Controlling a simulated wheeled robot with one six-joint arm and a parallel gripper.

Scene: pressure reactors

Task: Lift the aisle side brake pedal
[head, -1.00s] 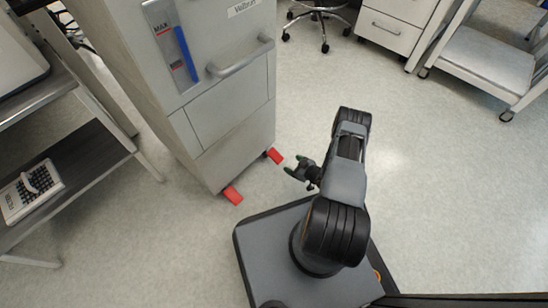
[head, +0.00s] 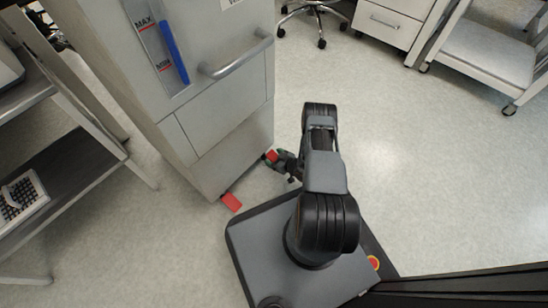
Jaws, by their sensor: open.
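Two red brake pedals stick out at the foot of the grey cabinet (head: 225,135). The nearer red pedal (head: 231,202) lies low at the cabinet's front corner, clear of my arm. The farther red pedal (head: 272,157) is at the cabinet's right corner. My gripper (head: 275,159) is open at this farther pedal, with its fingers around or right beside it. I cannot tell whether the fingers touch it. The gripper partly hides the pedal and the caster behind it.
The cabinet has a bar handle (head: 238,62) and a blue level strip (head: 174,52). A metal shelf rack (head: 75,155) stands at left with a keypad device (head: 20,198). A white cart (head: 490,60) and chair base (head: 318,14) are at the back. The floor at right is clear.

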